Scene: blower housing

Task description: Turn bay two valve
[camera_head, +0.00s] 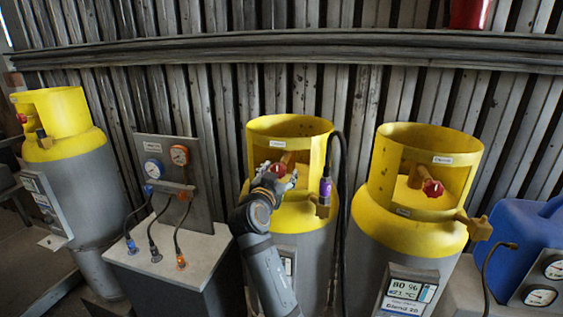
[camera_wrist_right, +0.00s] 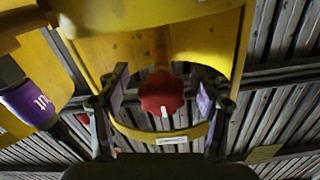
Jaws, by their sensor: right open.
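The middle gas cylinder (camera_head: 290,213) has a grey body and a yellow collar, with a red valve knob (camera_head: 278,168) inside the collar opening. My right gripper (camera_head: 282,178) is at that opening, with its fingers by the knob. In the right wrist view the red knob (camera_wrist_right: 161,93) shows between the two spread fingers of my right gripper (camera_wrist_right: 160,78). The gripper is open, and a gap shows on each side of the knob. My arm hides part of the cylinder. I cannot read a bay number. My left gripper is not in view.
A similar cylinder (camera_head: 410,232) with a red knob (camera_head: 432,187) stands right, another (camera_head: 75,175) left. A gauge panel (camera_head: 175,165) stands on a grey cabinet (camera_head: 140,262). A black hose (camera_head: 341,210) runs beside the middle collar. A blue container (camera_head: 520,245) is far right.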

